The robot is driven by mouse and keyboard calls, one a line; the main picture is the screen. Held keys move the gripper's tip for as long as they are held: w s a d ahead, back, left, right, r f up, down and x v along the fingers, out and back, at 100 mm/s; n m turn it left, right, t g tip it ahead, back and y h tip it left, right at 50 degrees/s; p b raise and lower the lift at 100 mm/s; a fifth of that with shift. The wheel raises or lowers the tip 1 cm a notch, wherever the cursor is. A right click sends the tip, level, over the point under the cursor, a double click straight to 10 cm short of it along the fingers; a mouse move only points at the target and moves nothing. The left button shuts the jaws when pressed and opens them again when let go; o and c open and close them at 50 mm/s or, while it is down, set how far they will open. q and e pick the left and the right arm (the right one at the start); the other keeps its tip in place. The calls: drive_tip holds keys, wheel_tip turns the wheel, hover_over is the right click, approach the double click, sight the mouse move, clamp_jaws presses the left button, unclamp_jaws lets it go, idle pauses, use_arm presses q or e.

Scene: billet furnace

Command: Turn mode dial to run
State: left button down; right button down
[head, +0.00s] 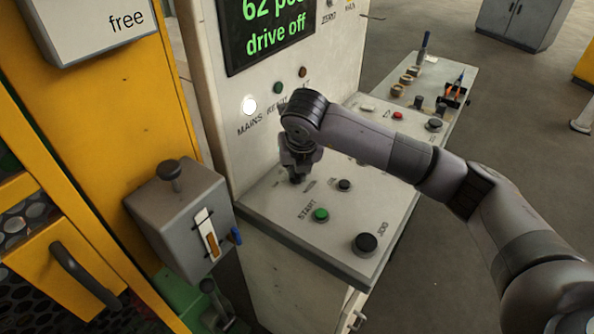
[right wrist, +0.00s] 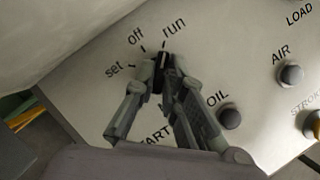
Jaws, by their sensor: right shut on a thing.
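The mode dial (right wrist: 160,71) is a small dark knob on the pale sloping panel, with the labels "set", "off" and "run" around its upper side. My right gripper (right wrist: 155,78) is shut on it, one finger on each side. The fingers cover much of the knob; its upper end lies near the "run" mark, but its exact setting is hard to tell. In the head view my right gripper (head: 296,177) points down at the panel and hides the dial. My left gripper is out of view.
The green START button (head: 320,215) and black JOG button (head: 365,243) stand in front of the gripper. The OIL knob (right wrist: 230,118) and AIR knob (right wrist: 291,75) are nearby. The display (head: 265,30) reads "drive off". A grey lever box (head: 180,222) stands left.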

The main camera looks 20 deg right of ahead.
drive_tip(key=c, duration=1.7)
unclamp_jaws()
drive_tip(key=shift+o, duration=0.2)
drive_tip(key=v, duration=1.2)
